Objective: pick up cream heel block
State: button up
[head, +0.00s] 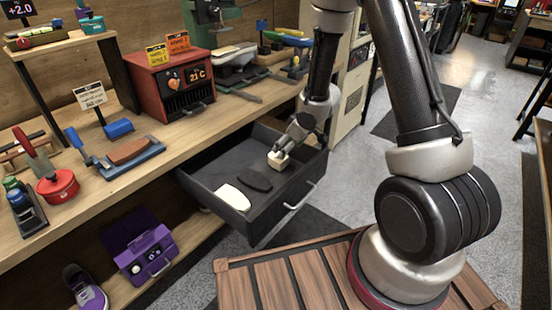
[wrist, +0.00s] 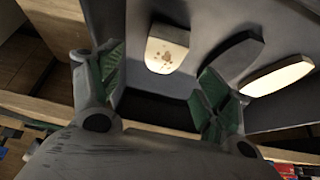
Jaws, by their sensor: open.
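The cream heel block (head: 279,161) lies in the open grey drawer (head: 213,176), towards its right end. In the wrist view the block (wrist: 167,54) is cream with brown specks and has one rounded end. My gripper (head: 297,138) is over the right part of the drawer, close to the block. In the wrist view my gripper (wrist: 160,75) has its two green-padded fingers spread wide. The block shows beyond and between the fingertips, with nothing held. I cannot tell the exact height of the fingers above it.
A dark insole-shaped piece (head: 254,179) and a cream one (head: 233,197) lie left of the block in the same drawer. The drawer walls (head: 299,184) surround them. A red box (head: 173,88) and tools stand on the wooden bench (head: 183,134). A purple case (head: 141,249) sits below.

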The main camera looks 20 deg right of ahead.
aim_at(277, 161)
jog(key=shift+w+a+f, duration=0.2)
jog(key=shift+a+f, duration=0.2)
jog(key=shift+f, duration=0.4)
jog(key=x, duration=0.7)
jog(key=c, duration=1.1)
